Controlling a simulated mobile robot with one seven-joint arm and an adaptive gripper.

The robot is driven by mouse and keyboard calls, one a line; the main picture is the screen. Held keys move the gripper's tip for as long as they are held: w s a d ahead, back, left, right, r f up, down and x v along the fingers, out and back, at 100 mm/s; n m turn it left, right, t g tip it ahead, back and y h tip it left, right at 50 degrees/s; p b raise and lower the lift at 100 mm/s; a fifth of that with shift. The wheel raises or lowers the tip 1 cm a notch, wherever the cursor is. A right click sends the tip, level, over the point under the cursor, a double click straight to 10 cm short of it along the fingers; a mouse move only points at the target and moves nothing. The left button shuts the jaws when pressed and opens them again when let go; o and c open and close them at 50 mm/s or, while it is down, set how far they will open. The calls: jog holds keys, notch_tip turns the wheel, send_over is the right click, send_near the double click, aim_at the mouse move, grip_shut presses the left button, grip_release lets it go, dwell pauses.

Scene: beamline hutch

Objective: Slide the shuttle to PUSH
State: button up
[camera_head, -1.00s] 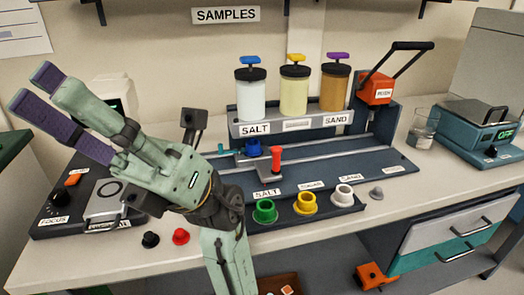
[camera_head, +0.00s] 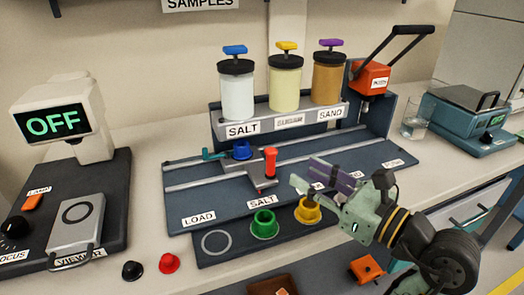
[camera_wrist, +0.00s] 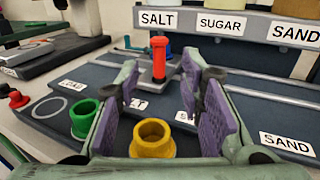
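The shuttle (camera_head: 258,168) is a grey carriage on the railed dark blue bed (camera_head: 180,205). It stands by the SALT label, below the salt jar, with an upright red handle (camera_head: 270,161) and a blue cup (camera_head: 242,151) on it. The red handle also shows in the wrist view (camera_wrist: 159,57), ahead of and between my fingers. My gripper (camera_head: 312,178) is open and empty, right of the shuttle and apart from it. In the wrist view my purple-padded fingers (camera_wrist: 165,120) are wide apart. An orange lever unit (camera_head: 370,77) stands at the bed's right end; its small label is hard to read.
Salt (camera_head: 236,88), sugar (camera_head: 285,82) and sand (camera_head: 329,75) jars stand on a shelf behind the rail. Green (camera_head: 264,224) and yellow (camera_head: 307,211) cups stand in front; the yellow one is just below my fingers in the wrist view (camera_wrist: 153,139). The viewer (camera_head: 75,228) is left.

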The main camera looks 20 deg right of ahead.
aim_at(274, 156)
jog(key=p+x, duration=0.2)
jog(key=x, duration=0.8)
jog(key=shift+w+a+p, duration=0.15)
jog(key=shift+w+p, duration=0.05)
jog(key=shift+p, duration=0.1)
jog(key=shift+c, duration=0.5)
grip_shut()
